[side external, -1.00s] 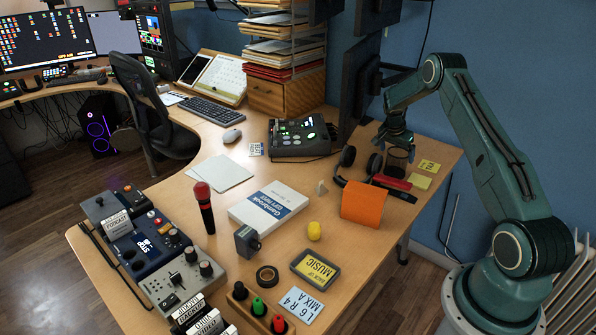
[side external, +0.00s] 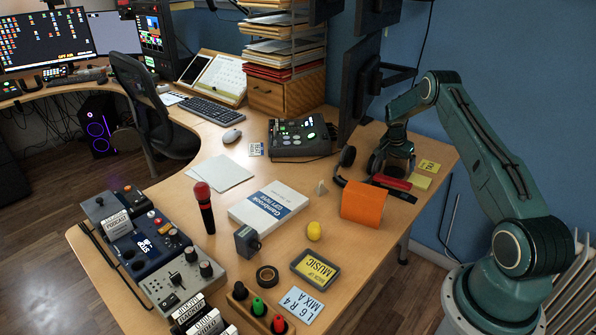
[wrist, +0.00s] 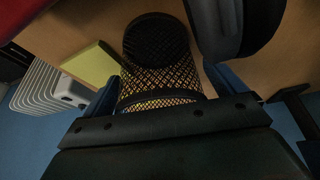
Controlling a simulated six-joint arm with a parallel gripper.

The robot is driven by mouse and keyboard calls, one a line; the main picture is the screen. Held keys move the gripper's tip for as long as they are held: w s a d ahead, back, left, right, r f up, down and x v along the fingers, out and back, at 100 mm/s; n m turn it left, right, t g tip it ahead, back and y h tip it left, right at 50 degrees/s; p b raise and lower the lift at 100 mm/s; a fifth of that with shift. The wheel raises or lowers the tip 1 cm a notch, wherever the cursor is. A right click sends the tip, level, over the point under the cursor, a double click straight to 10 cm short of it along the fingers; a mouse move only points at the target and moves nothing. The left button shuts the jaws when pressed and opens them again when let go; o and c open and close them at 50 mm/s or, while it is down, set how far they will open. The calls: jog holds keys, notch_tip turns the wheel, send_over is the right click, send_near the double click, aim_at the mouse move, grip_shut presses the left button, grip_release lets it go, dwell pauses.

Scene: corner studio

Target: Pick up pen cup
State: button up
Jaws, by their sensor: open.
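The pen cup is a black mesh cylinder (wrist: 160,72), seen from above and the side in the wrist view, with its dark round end at the top of the picture. In the side view the pen cup (side external: 396,168) stands near the desk's far right edge, mostly hidden by my gripper (side external: 397,158). My gripper is open, with its fingers lowered on either side of the cup. In the wrist view the cup lies between the two fingers. I cannot tell whether either finger touches it.
Black headphones (side external: 346,160) lie close to the left of the cup and show near it in the wrist view (wrist: 237,25). A monitor (side external: 359,88) stands behind.

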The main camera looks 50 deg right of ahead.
jog(key=c, duration=1.1)
jog(key=shift+r, duration=0.1)
notch_tip(320, 180, up, 20)
dwell(0.4)
dwell(0.4)
